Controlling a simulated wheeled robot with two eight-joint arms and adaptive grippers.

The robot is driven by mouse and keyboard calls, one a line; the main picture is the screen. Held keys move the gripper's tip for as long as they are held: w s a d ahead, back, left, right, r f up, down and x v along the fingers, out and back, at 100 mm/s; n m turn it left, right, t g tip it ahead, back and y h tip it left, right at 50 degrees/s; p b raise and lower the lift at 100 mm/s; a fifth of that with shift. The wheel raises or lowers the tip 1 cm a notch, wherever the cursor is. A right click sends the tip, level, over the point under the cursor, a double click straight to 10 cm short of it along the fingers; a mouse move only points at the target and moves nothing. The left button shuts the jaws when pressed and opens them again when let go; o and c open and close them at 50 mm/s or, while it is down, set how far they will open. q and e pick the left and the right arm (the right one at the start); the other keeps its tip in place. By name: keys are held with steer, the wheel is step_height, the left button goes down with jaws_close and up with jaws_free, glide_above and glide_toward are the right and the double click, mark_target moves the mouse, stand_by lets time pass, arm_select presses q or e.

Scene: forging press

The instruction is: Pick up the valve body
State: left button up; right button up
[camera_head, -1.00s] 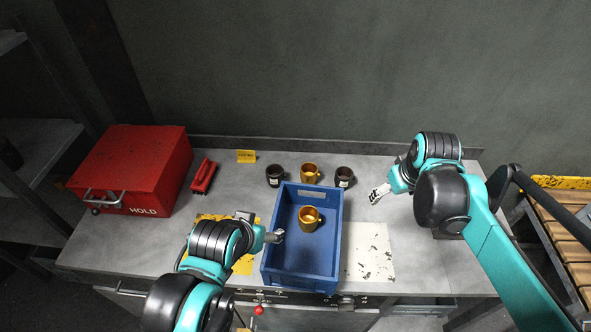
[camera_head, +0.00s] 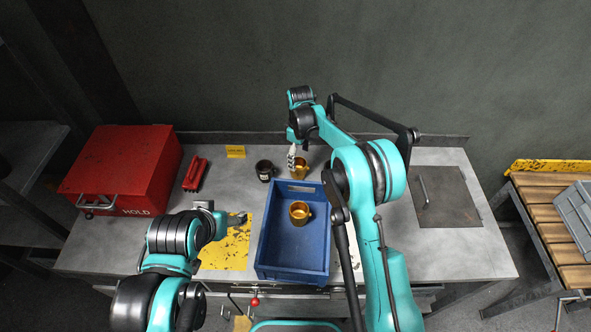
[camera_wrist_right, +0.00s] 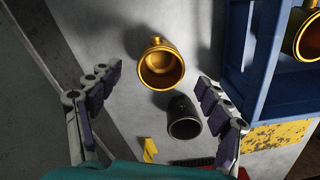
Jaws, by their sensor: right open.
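A gold, cup-shaped valve body (camera_head: 301,170) stands on the bench behind the blue bin, partly covered by my right gripper in the head view. In the right wrist view this gold body (camera_wrist_right: 161,66) lies ahead of the spread fingers, its round opening facing the camera. My right gripper (camera_head: 292,166) is open and empty just left of and above it; its fingers also show in the wrist view (camera_wrist_right: 160,76). A second gold body (camera_head: 299,213) is inside the bin. My left gripper (camera_head: 239,218) is left of the bin; its jaws are too small to read.
A dark cup-shaped body (camera_head: 265,171) stands close left of the gold one. The blue bin (camera_head: 263,240) is in front. A red box (camera_head: 120,175), a red tool (camera_head: 196,174) and a yellow label (camera_head: 236,151) are left. The bench's right side is mostly clear.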

mark_target(298, 167)
step_height(298, 167, down, 6)
steer(key=shift+a+f+b, duration=0.1)
steer(key=shift+f+b, duration=0.05)
steer(key=shift+b, duration=0.35)
steer(key=c, duration=1.6)
